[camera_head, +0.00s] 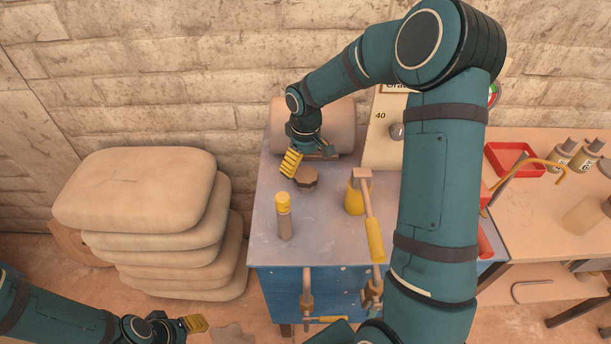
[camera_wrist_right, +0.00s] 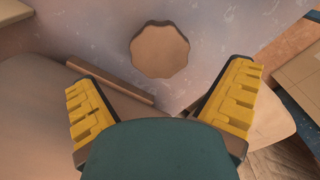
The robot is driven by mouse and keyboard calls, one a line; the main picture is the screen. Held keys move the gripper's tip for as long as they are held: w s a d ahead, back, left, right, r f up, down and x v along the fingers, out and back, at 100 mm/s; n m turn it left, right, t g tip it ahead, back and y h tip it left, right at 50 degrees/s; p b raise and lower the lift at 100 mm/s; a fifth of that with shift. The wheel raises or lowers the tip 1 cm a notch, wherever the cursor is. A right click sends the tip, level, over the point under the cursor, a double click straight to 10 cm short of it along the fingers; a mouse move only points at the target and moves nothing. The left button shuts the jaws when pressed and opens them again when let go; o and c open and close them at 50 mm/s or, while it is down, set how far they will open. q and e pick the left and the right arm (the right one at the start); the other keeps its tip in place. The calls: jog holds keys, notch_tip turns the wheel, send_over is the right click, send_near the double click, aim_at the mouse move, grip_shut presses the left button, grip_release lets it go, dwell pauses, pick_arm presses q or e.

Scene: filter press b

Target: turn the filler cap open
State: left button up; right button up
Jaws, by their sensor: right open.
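The filler cap (camera_head: 306,178) is a small brown lobed knob on the grey top of the blue cabinet (camera_head: 330,215). In the right wrist view the cap (camera_wrist_right: 159,50) shows from above, near the top centre, with a clear gap to both fingers. My right gripper (camera_head: 303,165) is open and empty, with yellow finger pads, just behind and above the cap in the head view. In its wrist view the fingers (camera_wrist_right: 160,97) are spread wide. My left gripper (camera_head: 196,323) is low at the left, away from the cabinet; its opening cannot be made out.
A yellow-topped post (camera_head: 284,215) stands in front of the cap. A yellow-handled lever (camera_head: 373,225) and a yellow fitting (camera_head: 354,198) are to its right. A large cylinder (camera_head: 335,120) lies behind. Stacked sacks (camera_head: 140,190) are left; a red tray (camera_head: 515,158) is right.

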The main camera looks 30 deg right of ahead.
aim_at(305, 173)
jog(key=shift+f+b, duration=0.3)
jog(key=shift+f, duration=1.95)
jog(key=c, duration=1.2)
